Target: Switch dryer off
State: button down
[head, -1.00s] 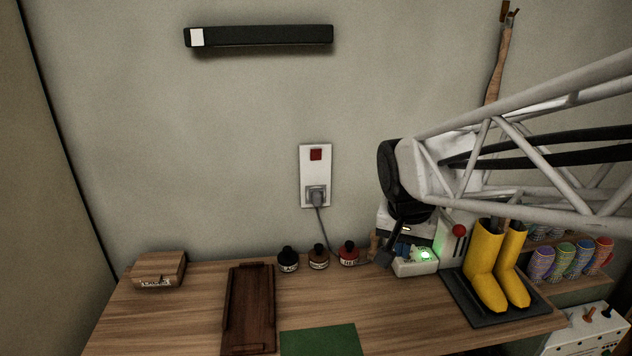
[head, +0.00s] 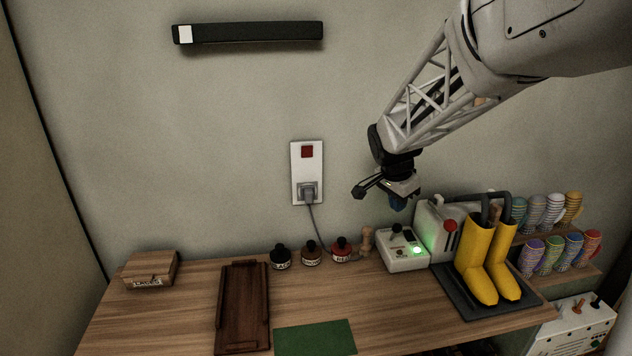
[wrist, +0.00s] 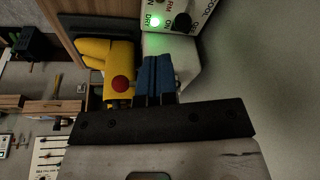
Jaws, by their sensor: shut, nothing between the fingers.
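The boot dryer (head: 436,225) is a white unit with a red knob and dark tubes, standing at the right of the bench with yellow boots (head: 478,262) on it. To its left is a white control box (head: 402,264) with a lit green lamp (head: 416,250) and a black switch knob (head: 397,229). In the wrist view the lamp (wrist: 155,22) glows beside "DRY" and "ON" lettering, with the black knob (wrist: 182,20) next to it. My gripper (head: 398,203), with blue fingertips, is shut and empty above the control box, apart from it. Its fingertips also show in the wrist view (wrist: 157,72).
Several ink bottles (head: 311,253) and a small wooden figure (head: 366,241) stand left of the control box. A wall socket (head: 307,172) has a plugged-in cord. A brown tray (head: 243,305) and green mat (head: 315,338) lie further left. Striped mugs (head: 552,256) stand on shelves at right.

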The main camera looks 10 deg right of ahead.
aim_at(407, 231)
jog(key=w+d+f+m, duration=0.4)
jog(key=w+d+f, duration=0.1)
jog(key=w, duration=0.4)
jog(key=shift+w+d+f+h, duration=0.2)
jog(key=shift+d+f+h, duration=0.1)
jog(key=shift+d, duration=0.3)
jog(key=shift+x, duration=4.95)
jog(key=shift+s, duration=0.2)
jog(key=shift+w+f+g, duration=0.1)
jog(key=shift+f+g, duration=0.05)
jog(key=shift+g, duration=0.15)
jog(key=shift+w+f+g, duration=0.25)
jog(key=shift+f+g, duration=0.1)
jog(key=shift+g, duration=0.15)
jog(key=shift+s+r, duration=0.15)
jog(key=shift+s, duration=0.1)
jog(key=shift+s+r, duration=0.15)
jog(key=shift+s, duration=0.4)
